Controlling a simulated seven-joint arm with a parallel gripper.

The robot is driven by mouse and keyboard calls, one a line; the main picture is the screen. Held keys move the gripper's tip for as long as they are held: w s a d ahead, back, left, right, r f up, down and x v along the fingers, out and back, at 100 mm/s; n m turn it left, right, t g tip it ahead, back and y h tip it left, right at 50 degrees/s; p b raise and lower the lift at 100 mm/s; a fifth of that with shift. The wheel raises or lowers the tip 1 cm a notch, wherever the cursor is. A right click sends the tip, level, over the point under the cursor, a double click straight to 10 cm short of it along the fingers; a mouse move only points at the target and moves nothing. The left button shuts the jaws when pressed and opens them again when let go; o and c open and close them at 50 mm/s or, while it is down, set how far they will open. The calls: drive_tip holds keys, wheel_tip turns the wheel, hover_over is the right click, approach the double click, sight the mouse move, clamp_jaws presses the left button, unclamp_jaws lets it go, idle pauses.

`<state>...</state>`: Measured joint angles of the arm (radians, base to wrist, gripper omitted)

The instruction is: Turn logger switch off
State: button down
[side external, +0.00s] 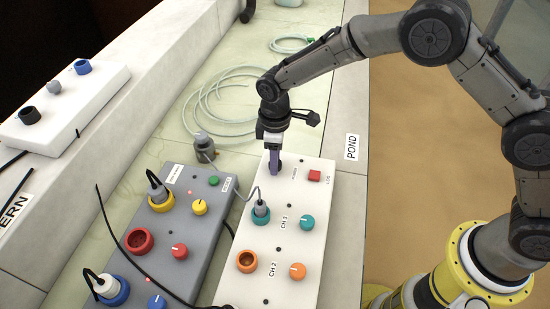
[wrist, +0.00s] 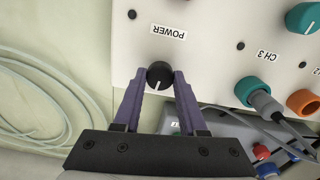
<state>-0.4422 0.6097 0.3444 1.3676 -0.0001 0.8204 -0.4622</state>
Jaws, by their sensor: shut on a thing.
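The white logger box (side external: 287,201) lies on the bench with CH 3 and CH 2 labels. In the wrist view its black round knob (wrist: 159,75), with a white pointer line, sits beside the POWER label (wrist: 168,32). My gripper (side external: 275,168) reaches down onto the far end of the box. In the wrist view my gripper's purple fingers (wrist: 159,80) are on both sides of the black knob, shut on it. The pointer line points towards the gripper's palm. In the side view the fingers mostly hide the knob.
A grey box (side external: 180,229) with sockets, knobs and cables stands to the left. A grey plug (side external: 261,208) with its cable sits in the teal CH 3 socket. Coiled tubing (side external: 215,105) lies behind.

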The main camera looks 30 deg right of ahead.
drive_tip(key=shift+n, duration=0.7)
drive_tip(key=shift+c, duration=2.3)
unclamp_jaws()
wheel_tip(320, 180, up, 14)
